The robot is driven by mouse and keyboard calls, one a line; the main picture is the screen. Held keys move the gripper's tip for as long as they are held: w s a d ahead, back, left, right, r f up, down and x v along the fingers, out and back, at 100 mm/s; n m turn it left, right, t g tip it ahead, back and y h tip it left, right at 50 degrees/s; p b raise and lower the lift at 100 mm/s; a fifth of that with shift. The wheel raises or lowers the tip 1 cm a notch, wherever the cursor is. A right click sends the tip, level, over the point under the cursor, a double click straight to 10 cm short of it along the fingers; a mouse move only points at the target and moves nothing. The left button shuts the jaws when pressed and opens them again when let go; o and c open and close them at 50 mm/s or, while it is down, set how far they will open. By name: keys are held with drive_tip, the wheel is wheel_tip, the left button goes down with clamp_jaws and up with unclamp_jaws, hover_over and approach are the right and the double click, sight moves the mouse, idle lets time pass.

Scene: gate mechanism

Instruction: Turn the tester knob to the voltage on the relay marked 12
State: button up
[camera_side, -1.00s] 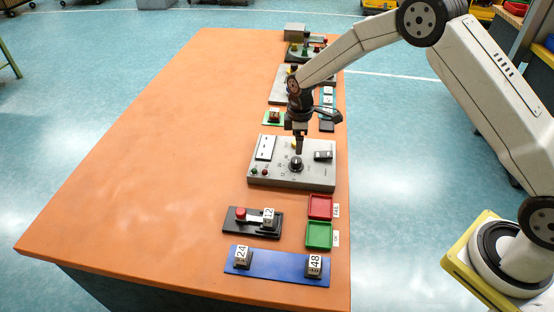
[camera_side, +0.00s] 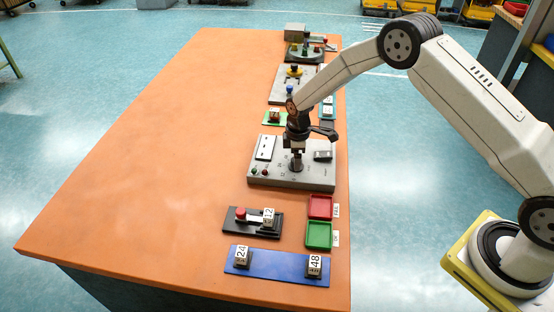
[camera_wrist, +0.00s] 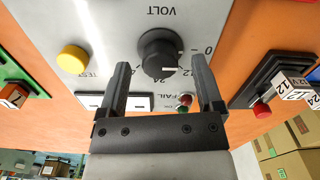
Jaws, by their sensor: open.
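The grey tester (camera_side: 318,178) carries a round black knob (camera_wrist: 160,52) with VOLT and 0, 12 and 24 printed beside it in the wrist view. Another mark is partly hidden. I cannot tell for sure which mark its pointer faces. My gripper (camera_wrist: 158,75) is open, pointing down, with its two fingers on either side of the knob in the picture. In the side view my gripper (camera_side: 297,158) is down at the knob and covers most of it. I cannot tell if the fingers touch it. The relay marked 12 (camera_side: 268,217) sits in a black fixture (camera_side: 262,232) with a red button.
A blue strip (camera_side: 278,264) holds relays marked 24 (camera_side: 242,256) and 48 (camera_side: 314,264). Red (camera_side: 320,207) and green (camera_side: 318,235) trays lie at the right edge. The tester has a yellow button (camera_wrist: 73,59). The orange table's left side is clear.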

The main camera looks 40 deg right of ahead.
drive_tip(key=shift+f, duration=0.8)
drive_tip(key=c, duration=1)
drive_tip(key=shift+m, duration=0.3)
drive_tip(key=m, duration=0.3)
drive_tip(key=shift+m, duration=0.4)
drive_tip(key=m, duration=0.4)
drive_tip(key=shift+m, duration=0.3)
